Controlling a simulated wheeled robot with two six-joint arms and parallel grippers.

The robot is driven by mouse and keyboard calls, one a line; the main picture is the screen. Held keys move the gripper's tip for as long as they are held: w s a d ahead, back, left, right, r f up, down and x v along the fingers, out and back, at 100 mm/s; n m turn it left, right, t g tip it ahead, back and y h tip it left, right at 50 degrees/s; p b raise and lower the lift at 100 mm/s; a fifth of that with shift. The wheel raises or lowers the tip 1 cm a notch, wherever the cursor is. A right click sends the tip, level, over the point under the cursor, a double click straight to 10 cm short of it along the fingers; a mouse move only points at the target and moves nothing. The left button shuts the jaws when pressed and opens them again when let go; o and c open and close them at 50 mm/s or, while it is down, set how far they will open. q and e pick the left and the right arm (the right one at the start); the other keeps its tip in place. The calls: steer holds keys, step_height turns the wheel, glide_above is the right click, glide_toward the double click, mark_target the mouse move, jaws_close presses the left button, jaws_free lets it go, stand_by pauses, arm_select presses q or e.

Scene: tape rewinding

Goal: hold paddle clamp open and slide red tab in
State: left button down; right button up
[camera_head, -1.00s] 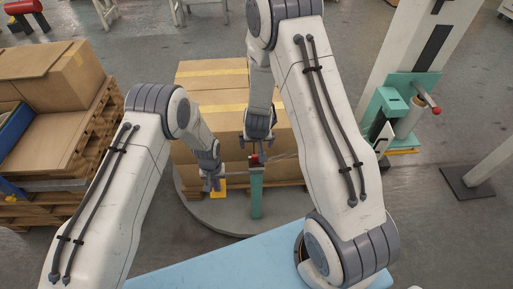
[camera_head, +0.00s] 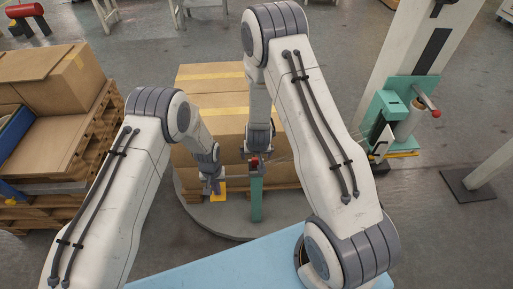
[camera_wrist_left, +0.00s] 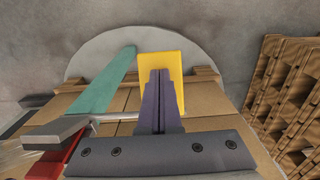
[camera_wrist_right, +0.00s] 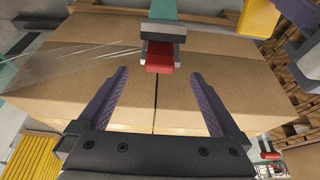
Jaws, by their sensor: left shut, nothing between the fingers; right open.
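The teal clamp arm (camera_head: 256,203) stands in front of the boxes, with grey jaws (camera_wrist_left: 58,131) at its end. The red tab (camera_wrist_right: 159,62) is at these jaws; it also shows in the left wrist view (camera_wrist_left: 58,157). I cannot tell how deep it sits between them. The yellow paddle (camera_wrist_left: 172,62) is beside the teal arm. My left gripper (camera_wrist_left: 161,76) is shut and empty, its fingertips over the paddle; I cannot tell whether they touch. My right gripper (camera_wrist_right: 158,76) is open, its fingers apart on either side of the red tab.
Stacked cardboard boxes (camera_wrist_right: 75,88) stand close behind the clamp on a round turntable (camera_head: 205,218). A teal film carriage (camera_head: 385,113) is at the right. Loaded pallets (camera_head: 92,135) stand at the left.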

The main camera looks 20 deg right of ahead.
arm_select(q)
steer(key=shift+w, duration=0.1)
arm_select(e)
steer(key=shift+f, duration=1.15)
step_height(320, 180, up, 5)
steer(key=p, duration=0.5)
arm_select(q)
step_height(320, 180, up, 7)
